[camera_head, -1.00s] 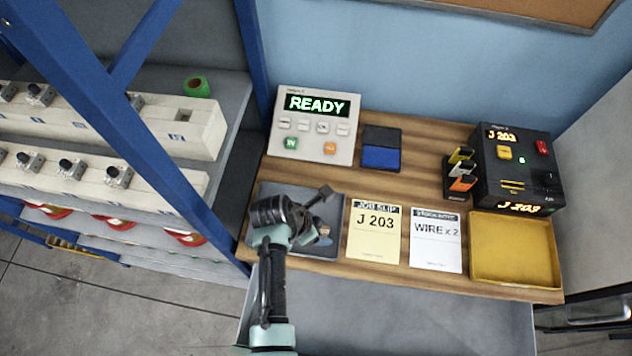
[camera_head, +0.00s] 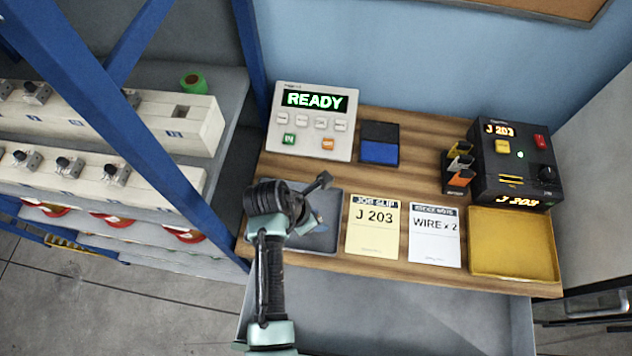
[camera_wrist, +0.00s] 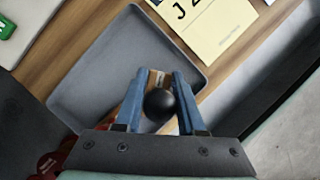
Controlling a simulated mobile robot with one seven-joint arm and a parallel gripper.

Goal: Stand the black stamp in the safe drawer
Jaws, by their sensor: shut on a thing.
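My gripper (camera_wrist: 160,80) is shut on the black stamp (camera_wrist: 159,105), whose round black knob shows between the two blue fingers in the wrist view. A brown part shows just beyond the knob; the stamp's lower end is hard to make out. The gripper and stamp are over the grey tray (camera_wrist: 85,85) at the bench's left front. In the head view my wrist largely hides the gripper, and the tray (camera_head: 322,243) is partly covered. A grey, drawer-like open space (camera_head: 420,315) extends below the bench's front edge; I cannot tell whether it is the safe drawer.
A yellow job slip (camera_head: 372,235) and a white note (camera_head: 435,240) lie right of the tray. A yellow tray (camera_head: 512,250), black machine (camera_head: 515,160), ink pad (camera_head: 380,152) and READY panel (camera_head: 312,120) stand on the bench. A blue rack post (camera_head: 150,140) is close at left.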

